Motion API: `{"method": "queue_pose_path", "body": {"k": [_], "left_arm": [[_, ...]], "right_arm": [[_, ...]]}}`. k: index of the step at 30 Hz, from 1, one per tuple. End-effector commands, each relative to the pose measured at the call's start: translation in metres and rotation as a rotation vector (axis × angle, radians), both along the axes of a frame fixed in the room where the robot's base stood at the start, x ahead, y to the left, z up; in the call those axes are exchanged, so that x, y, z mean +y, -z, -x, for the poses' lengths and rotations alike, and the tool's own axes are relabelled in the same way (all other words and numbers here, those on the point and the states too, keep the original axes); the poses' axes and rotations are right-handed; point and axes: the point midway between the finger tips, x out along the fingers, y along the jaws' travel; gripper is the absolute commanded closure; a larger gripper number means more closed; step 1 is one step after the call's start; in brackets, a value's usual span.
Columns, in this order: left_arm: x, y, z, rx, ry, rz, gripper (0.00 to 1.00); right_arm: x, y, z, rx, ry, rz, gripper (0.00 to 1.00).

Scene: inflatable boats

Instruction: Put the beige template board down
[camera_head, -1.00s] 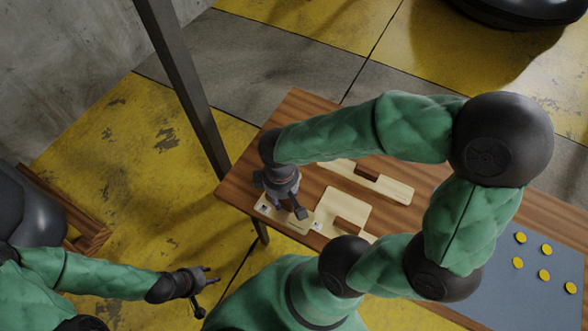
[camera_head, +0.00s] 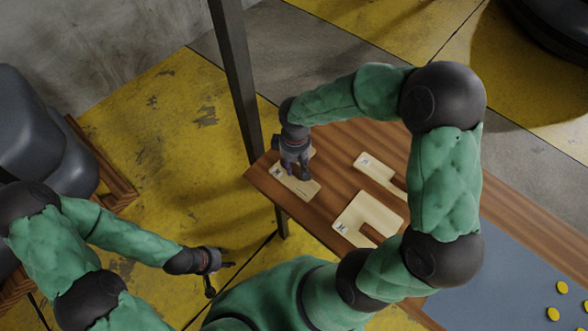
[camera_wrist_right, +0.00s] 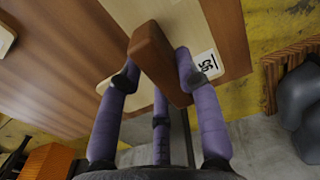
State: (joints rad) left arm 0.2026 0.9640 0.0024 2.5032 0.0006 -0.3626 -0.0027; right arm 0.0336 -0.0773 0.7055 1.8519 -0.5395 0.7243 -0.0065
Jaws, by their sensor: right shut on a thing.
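My right gripper (camera_head: 297,168) is over the left end of the wooden table (camera_head: 330,178). Its fingers are shut on the brown handle (camera_wrist_right: 160,62) of the beige template board (camera_head: 298,188). In the right wrist view the board (camera_wrist_right: 226,42) carries a white label with dark characters. The board is at the table's left end; whether it touches the top cannot be told. My left gripper (camera_head: 222,277) is open and empty, off the table at lower left, with its fingers spread.
Two more beige boards, one notched (camera_head: 352,218) and one longer (camera_head: 368,166), lie to the right on the table. A blue-grey sheet (camera_head: 500,285) with yellow discs is at far right. A dark post (camera_head: 236,75) stands just beyond the table's left end.

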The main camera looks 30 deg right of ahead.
Motion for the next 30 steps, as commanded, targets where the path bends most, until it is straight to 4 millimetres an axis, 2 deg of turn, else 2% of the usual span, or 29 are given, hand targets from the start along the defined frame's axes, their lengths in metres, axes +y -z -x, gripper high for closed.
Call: {"method": "queue_pose_path", "body": {"k": [4, 10, 23, 24, 25, 26, 30], "left_arm": [[0.0, 0.004, 0.0, 0.0, 0.0, 0.0, 0.6], [0.0, 0.014, 0.0, 0.0, 0.0, 0.0, 0.6], [0.0, 0.016, 0.0, 0.0, 0.0, 0.0, 0.6], [0.0, 0.016, 0.0, 0.0, 0.0, 0.0, 0.6], [0.0, 0.016, 0.0, 0.0, 0.0, 0.0, 0.6], [0.0, 0.016, 0.0, 0.0, 0.0, 0.0, 0.6], [0.0, 0.015, 0.0, 0.0, 0.0, 0.0, 0.6]], "right_arm": [[-0.001, 0.011, -0.008, 0.001, 0.0, -0.001, 1.0], [-0.001, 0.039, -0.007, 0.002, 0.0, 0.0, 1.0], [-0.001, 0.044, -0.007, 0.0, 0.0, 0.0, 1.0], [-0.001, 0.043, -0.007, 0.001, 0.0, 0.0, 0.57], [-0.001, 0.043, -0.007, 0.001, 0.0, -0.001, 0.49], [-0.001, 0.043, -0.007, 0.001, 0.0, -0.001, 0.42], [-0.001, 0.043, -0.007, 0.001, 0.0, -0.001, 0.42]]}}
